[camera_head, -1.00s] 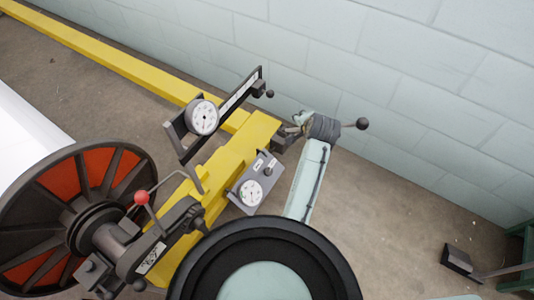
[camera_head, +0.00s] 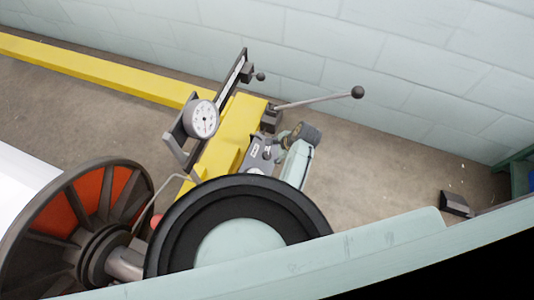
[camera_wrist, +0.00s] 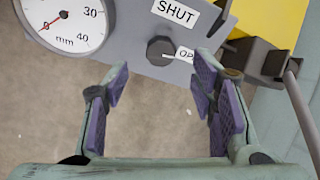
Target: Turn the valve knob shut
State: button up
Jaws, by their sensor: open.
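The valve knob (camera_wrist: 160,50) is a small dark round knob on a grey panel (camera_wrist: 118,50) in the wrist view. Its white pointer line points right, toward a partly covered label (camera_wrist: 187,55) reading "OP". A "SHUT" label (camera_wrist: 175,12) sits above the knob. My gripper (camera_wrist: 160,84) is open and empty, its purple-padded fingers spread to either side below the knob, with the knob apart from both pads. In the head view the grey panel (camera_head: 257,150) is partly hidden behind my arm, and the knob cannot be made out.
A dial gauge in mm (camera_wrist: 62,22) is left of the knob. A grey lever rod (camera_wrist: 300,115) runs close to the right finger. In the head view, a lever with a black ball (camera_head: 357,92), a yellow beam (camera_head: 110,76), another dial (camera_head: 204,118) and a red-black reel (camera_head: 70,222) surround the panel.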

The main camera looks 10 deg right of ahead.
aim_at(267, 155)
jog(key=x, duration=0.6)
jog(key=shift+w+f, duration=0.1)
jog(key=shift+f, duration=0.1)
jog(key=c, duration=1.1)
jog(key=shift+a, duration=0.1)
jog(key=shift+c, duration=0.2)
